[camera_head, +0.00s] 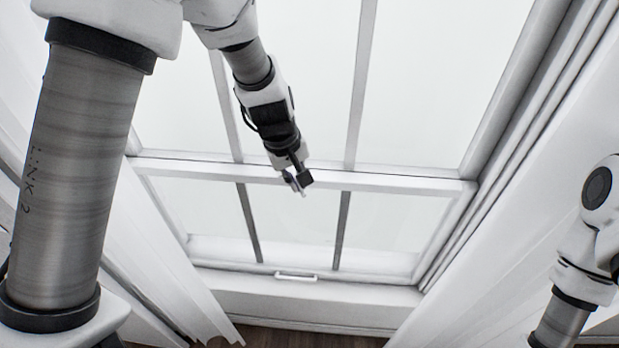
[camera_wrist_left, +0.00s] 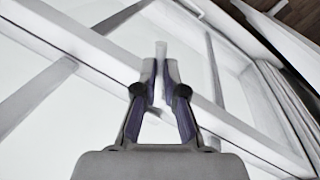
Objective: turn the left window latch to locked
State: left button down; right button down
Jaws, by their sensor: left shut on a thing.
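The sash window stands ahead, with a white meeting rail (camera_head: 400,183) across its middle. My left gripper (camera_head: 296,181) reaches down to this rail. In the left wrist view the left gripper (camera_wrist_left: 160,85) has its fingers close together around a small pale latch piece (camera_wrist_left: 161,50), whose end sticks out past the fingertips. The latch is mostly hidden by the gripper in the head view, and its turn angle cannot be told. My right gripper is outside the views; only part of my right arm shows at the right edge.
A white handle (camera_head: 296,276) sits on the lower sash's bottom rail. The sill (camera_head: 300,308) runs below it. White curtains or panels flank the window on both sides. The space in front of the lower panes is clear.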

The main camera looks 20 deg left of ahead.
pick_arm(q)
jog(key=a+m, duration=0.1)
jog(key=m, duration=0.2)
jog(key=s+a+m+g, duration=0.1)
jog(key=a+m, duration=0.1)
jog(key=m, duration=0.2)
jog(key=a+m+g, duration=0.1)
jog(key=a+m, duration=0.1)
jog(key=m, duration=0.2)
jog(key=shift+s+f+h, duration=0.15)
jog(key=shift+f+h, duration=0.05)
jog(key=shift+h, duration=0.1)
jog(key=shift+w+a+m+g+p, duration=0.15)
jog(key=shift+w+a+m+g, duration=0.15)
jog(key=shift+m, duration=0.6)
jog(key=shift+w+a+m+g+p, duration=0.15)
jog(key=shift+a+m, duration=0.25)
jog(key=shift+m, duration=0.5)
jog(key=shift+s+f, duration=0.1)
jog(key=c, duration=1.2)
grip_release()
jog(key=shift+c, duration=0.2)
jog(key=shift+w, duration=0.25)
jog(key=s+v, duration=0.1)
jog(key=v, duration=0.6)
jog(key=shift+w+r, duration=0.35)
jog(key=shift+w, duration=0.15)
